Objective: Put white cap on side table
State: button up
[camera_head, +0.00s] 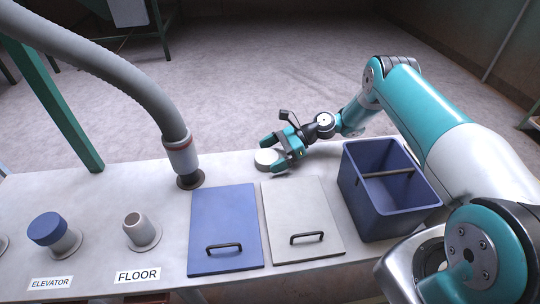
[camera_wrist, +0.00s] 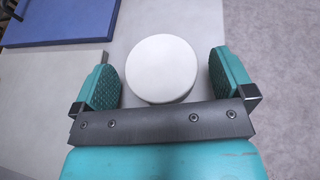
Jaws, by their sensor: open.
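The white cap (camera_head: 265,158) is a round disc on the light table (camera_head: 110,187), near its far edge and behind the white lid (camera_head: 303,215). My gripper (camera_head: 273,152) is open at the cap. In the wrist view the cap (camera_wrist: 161,68) lies between the two teal fingers of my gripper (camera_wrist: 166,80), with a gap on each side. I cannot tell which surface is the side table.
A blue bin (camera_head: 385,203) with a handle stands right of the white lid. A blue lid (camera_head: 224,227) lies left of it. A grey hose (camera_head: 160,100) ends at a socket. A blue-capped pipe (camera_head: 50,231) and an uncapped pipe (camera_head: 138,229) stand at the left.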

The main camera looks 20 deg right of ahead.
jog(key=b+v, duration=0.2)
jog(key=v, duration=0.8)
jog(key=shift+d+f+b, duration=0.15)
jog(key=shift+d+b, duration=0.05)
jog(key=shift+b, duration=0.15)
jog(key=shift+d, duration=0.3)
jog(key=shift+w+r, duration=0.1)
jog(key=shift+r, duration=0.45)
jog(key=s+a+r+n+g+h, duration=0.1)
jog(key=s+a+r+n+h, duration=0.25)
jog(key=a+r+n, duration=0.45)
jog(key=s+a+r+n+h, duration=0.2)
jog(key=s+a+r+n, duration=0.4)
jog(key=r, duration=0.4)
jog(key=s+a+r+n+h, duration=0.1)
jog(key=s+n, duration=0.4)
jog(key=s, duration=0.6)
jog(key=s+a+r+n+h, duration=0.1)
jog(key=s+r+n+h, duration=0.1)
jog(key=s+n, duration=0.4)
jog(key=s+r, duration=0.1)
jog(key=s, duration=0.4)
jog(key=shift+s+r+n+t+h, duration=0.3)
jog(key=shift+h, duration=0.05)
